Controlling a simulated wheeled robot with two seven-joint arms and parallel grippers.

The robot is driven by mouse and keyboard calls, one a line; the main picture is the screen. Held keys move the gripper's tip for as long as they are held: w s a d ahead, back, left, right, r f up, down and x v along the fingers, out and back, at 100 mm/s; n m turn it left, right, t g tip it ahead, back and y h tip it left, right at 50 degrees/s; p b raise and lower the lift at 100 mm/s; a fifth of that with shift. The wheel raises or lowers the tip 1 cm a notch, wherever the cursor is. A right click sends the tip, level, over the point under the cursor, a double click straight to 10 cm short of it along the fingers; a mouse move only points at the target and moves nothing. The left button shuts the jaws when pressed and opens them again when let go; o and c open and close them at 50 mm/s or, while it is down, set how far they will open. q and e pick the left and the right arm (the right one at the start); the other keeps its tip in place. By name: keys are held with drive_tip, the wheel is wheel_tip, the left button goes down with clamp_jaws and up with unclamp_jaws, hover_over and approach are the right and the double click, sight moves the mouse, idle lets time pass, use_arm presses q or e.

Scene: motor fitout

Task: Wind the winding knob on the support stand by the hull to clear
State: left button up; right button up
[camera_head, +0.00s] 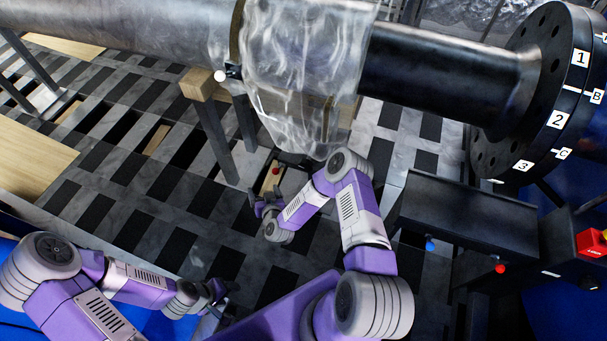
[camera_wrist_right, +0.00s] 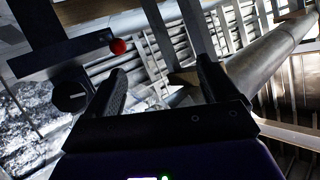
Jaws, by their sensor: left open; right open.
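In the right wrist view a round dark knob (camera_wrist_right: 70,96) with a light mark on its face sits left of my right gripper (camera_wrist_right: 162,75). A red ball (camera_wrist_right: 118,46) on a dark bar is above it. I cannot tell for certain that this is the winding knob. The jaws are open, with nothing between them. In the head view my right gripper (camera_head: 260,205) is low, below the plastic-wrapped shaft (camera_head: 300,60), near a small red ball (camera_head: 277,171). A support stand (camera_head: 213,130) with a wooden top is left of it. My left gripper (camera_head: 217,294) is open and empty, low over the floor.
A large black flange (camera_head: 555,90) with numbered labels is at the upper right. Below it is a dark bench (camera_head: 455,205) with a blue knob (camera_head: 429,246) and a red knob (camera_head: 500,268). A red box (camera_head: 591,243) is at the right edge. Tiled floor (camera_head: 130,190) is open at left.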

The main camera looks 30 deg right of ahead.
drive_tip(key=d+f+m+h+b, duration=0.2)
drive_tip(key=d+m+h, duration=0.1)
drive_tip(key=d+h, duration=0.4)
drive_tip(key=m+g+h+b, duration=0.2)
drive_tip(key=m+h, duration=0.1)
drive_tip(key=h, duration=0.2)
approach(305, 169)
drive_tip(key=x, duration=0.3)
drive_tip(key=b+x, duration=0.3)
drive_tip(key=x, duration=0.3)
drive_tip(key=shift+w+d+b, duration=0.3)
drive_tip(key=shift+b, duration=0.05)
use_arm(q)
wheel_tip(305, 169, down, 9)
drive_tip(key=shift+r, duration=0.15)
drive_tip(key=shift+w, duration=0.1)
use_arm(e)
drive_tip(key=shift+c, duration=0.3)
